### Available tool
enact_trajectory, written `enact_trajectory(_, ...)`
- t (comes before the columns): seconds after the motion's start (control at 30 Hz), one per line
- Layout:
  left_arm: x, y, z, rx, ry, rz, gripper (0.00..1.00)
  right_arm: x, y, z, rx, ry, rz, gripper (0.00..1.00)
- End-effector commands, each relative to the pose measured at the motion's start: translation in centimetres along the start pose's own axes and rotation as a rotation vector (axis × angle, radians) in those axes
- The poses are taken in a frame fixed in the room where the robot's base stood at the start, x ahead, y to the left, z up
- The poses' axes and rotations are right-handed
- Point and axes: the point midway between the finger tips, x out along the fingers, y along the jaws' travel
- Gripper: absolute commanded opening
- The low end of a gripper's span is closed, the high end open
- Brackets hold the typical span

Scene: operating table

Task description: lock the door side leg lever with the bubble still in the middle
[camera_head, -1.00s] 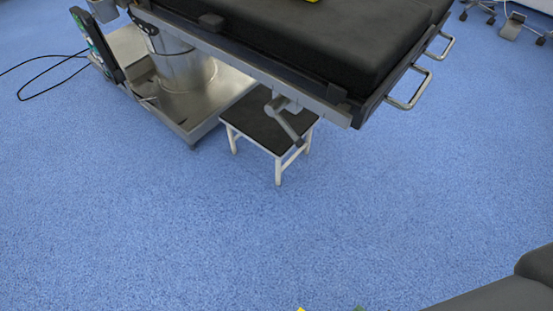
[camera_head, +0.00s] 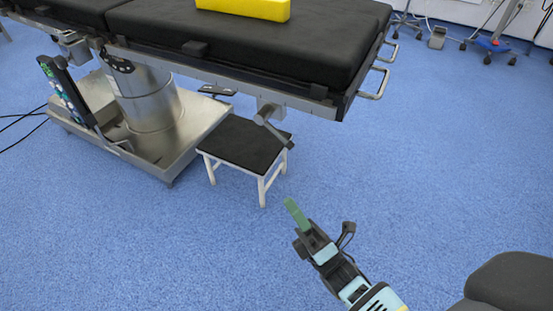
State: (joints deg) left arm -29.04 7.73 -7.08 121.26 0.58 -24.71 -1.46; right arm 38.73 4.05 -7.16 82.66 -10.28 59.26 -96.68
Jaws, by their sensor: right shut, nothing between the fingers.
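The operating table's side rail (camera_head: 225,83) runs along its near edge. A grey lever (camera_head: 277,132) hangs below this rail near the right end, its arm slanting down to the right above a stool. A yellow bar-shaped object (camera_head: 245,9) lies on the black mattress at the top; no bubble can be made out on it. My right gripper (camera_head: 292,207) has green fingers that are shut and empty. It is over the floor, in front of the stool and apart from the lever. My left gripper is not in view.
A small stool (camera_head: 243,143) with a black top and white legs stands under the table end. The metal table base (camera_head: 157,157) is to its left, with a hand control (camera_head: 62,90). Metal handles (camera_head: 374,85) stick out at the table's right end. The blue floor (camera_head: 130,250) in front is clear.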

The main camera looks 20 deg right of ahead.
Motion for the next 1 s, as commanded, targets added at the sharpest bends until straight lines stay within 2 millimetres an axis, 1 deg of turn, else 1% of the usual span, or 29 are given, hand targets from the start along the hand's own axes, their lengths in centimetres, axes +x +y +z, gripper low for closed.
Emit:
enact_trajectory(0.17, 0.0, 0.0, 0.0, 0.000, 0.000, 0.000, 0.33, 0.3, 0.0, 0.0, 0.001, 0.000, 0.000, 0.00)
enact_trajectory(0.27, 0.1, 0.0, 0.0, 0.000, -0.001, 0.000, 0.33, 1.1, 0.0, 0.0, 0.001, -0.001, 0.002, 0.00)
enact_trajectory(0.37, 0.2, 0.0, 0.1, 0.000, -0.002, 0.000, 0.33, 2.6, 0.1, 0.0, 0.002, -0.001, 0.003, 0.00)
enact_trajectory(0.77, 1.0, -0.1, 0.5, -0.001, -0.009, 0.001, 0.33, 9.9, 0.0, 0.0, 0.002, 0.000, 0.001, 0.00)
enact_trajectory(0.9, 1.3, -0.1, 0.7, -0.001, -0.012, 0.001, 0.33, 10.4, -0.1, 1.9, -0.001, 0.002, -0.001, 0.00)
enact_trajectory(1.0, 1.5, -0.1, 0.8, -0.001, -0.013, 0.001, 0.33, 10.7, -0.1, 2.9, 0.001, 0.001, -0.002, 0.00)
